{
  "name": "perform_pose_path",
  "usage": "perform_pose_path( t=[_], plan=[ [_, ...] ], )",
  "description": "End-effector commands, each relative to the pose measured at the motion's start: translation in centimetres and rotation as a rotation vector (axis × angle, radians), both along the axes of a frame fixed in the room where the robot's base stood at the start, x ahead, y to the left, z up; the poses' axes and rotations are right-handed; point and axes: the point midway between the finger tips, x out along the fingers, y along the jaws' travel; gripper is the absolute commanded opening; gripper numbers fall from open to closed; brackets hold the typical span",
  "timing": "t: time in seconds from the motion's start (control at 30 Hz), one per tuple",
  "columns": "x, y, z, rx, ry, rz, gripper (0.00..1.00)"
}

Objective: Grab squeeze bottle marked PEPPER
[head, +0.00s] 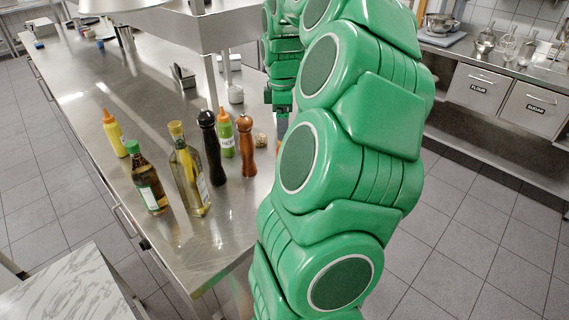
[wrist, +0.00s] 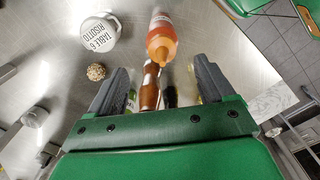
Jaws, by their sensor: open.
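In the wrist view a squeeze bottle with an orange-red cap and nozzle (wrist: 161,42) is seen from above, just beyond the fingertips. Lettering on its body is too small to read. My gripper (wrist: 161,66) is open, with its fingers apart and no contact with the bottle visible. In the head view my arm hides most of the gripper area. A green squeeze bottle with an orange nozzle (head: 226,135) stands on the counter; its label is partly hidden by a black mill (head: 211,150). A yellow squeeze bottle (head: 114,134) stands farther left.
A brown wooden mill (head: 246,148) stands near the green bottle; it shows between my fingers (wrist: 150,90). Two glass oil bottles, (head: 149,183) and (head: 188,178), stand at the front. A container marked TABLE 6 RISOTTO (wrist: 99,34) and a small knobbly ball (wrist: 96,72) are nearby.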

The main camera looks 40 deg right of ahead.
Motion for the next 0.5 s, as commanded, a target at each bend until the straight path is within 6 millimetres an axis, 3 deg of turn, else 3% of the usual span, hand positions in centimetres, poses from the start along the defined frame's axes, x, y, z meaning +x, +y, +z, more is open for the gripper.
perform_pose_path(
  t=[0.5],
  plan=[
    [-0.4,-0.1,-3.9,0.000,0.000,-0.001,0.82]
  ],
)
